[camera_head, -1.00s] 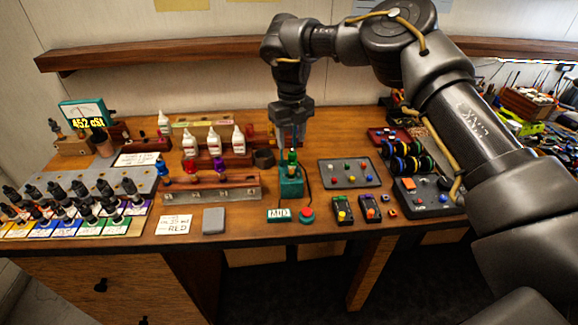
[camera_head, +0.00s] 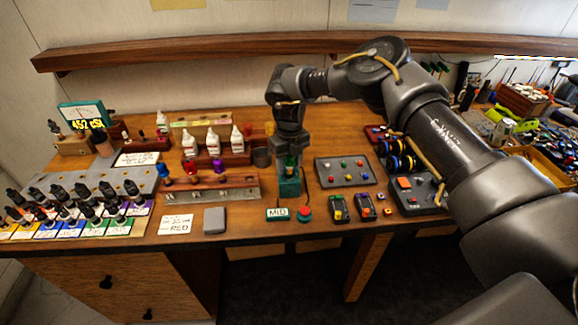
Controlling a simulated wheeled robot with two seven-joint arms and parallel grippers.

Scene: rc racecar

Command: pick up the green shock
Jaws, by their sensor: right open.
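The green shock (camera_head: 291,171) stands upright in a teal block (camera_head: 289,188) near the middle of the table. My right gripper (camera_head: 290,160) points straight down over it, open, with its fingertips at the shock's upper part. The fingers hide much of the shock, and I cannot tell whether they touch it. My left gripper is not in view.
A wooden rack (camera_head: 215,188) with blue, red and purple pieces stands left of the teal block. White bottles (camera_head: 213,142) stand behind it. A "MID" sign (camera_head: 277,214) and a red button (camera_head: 305,213) lie in front. A grey tray (camera_head: 345,172) is to the right.

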